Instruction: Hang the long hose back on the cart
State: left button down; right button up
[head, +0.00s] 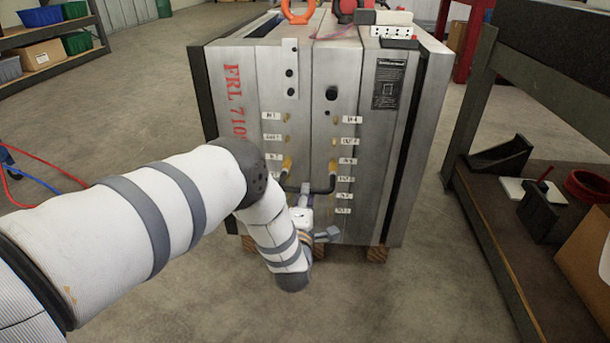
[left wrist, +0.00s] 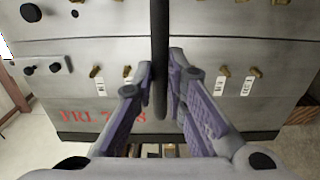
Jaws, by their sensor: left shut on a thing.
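A short stretch of dark hose (head: 322,190) shows low on the front of the steel mould base, curving between two brass fittings. My left gripper (head: 305,199) is at this stretch, close to the block's face, partly hidden by my wrist. In the left wrist view the dark hose (left wrist: 160,40) runs down from the top edge between the purple-padded fingers. My left gripper (left wrist: 161,80) is shut on it. The hose's full length and both its ends are not clear. My right gripper is out of view.
The mould base (head: 270,80) bears labelled ports and stands on wooden blocks. Thin red and blue hoses (head: 45,165) reach in at the left edge. A dark workbench (head: 490,215) with items on its shelf stands at right. The floor at left is mostly clear.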

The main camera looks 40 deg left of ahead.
pick_arm(q)
jog(key=shift+p+v, duration=1)
jog(key=shift+v, duration=0.95)
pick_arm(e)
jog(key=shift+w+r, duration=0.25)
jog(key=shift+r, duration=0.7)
pick_arm(q)
jog(key=shift+p+v, duration=1.45)
jog(key=shift+v, duration=1.55)
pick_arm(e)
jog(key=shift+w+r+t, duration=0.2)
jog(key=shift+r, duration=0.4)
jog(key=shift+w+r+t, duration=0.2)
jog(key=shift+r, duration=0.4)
